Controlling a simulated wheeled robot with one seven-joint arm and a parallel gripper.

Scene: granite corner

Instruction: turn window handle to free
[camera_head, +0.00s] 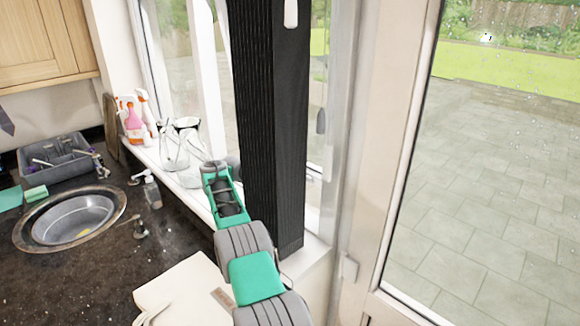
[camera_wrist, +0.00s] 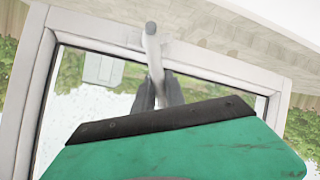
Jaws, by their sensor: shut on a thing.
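The window handle (camera_wrist: 152,50) is a pale bar on the white window frame (camera_wrist: 105,32) in the wrist view. It runs from its mount on the frame towards my fingers. My gripper (camera_wrist: 158,88) has its two dark fingers shut on the handle's free end. The green gripper body covers the lower part of that view and hides part of the window. In the head view my green and grey arm reaches up to the window by the sill. The fingers and the held handle cannot be made out there.
A tall black ribbed upright (camera_head: 270,120) stands close right of my arm. Clear glass jugs (camera_head: 172,150) and spray bottles (camera_head: 135,118) stand on the sill to the left. A round sink (camera_head: 70,220) and a grey dish rack (camera_head: 58,160) are on the dark counter.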

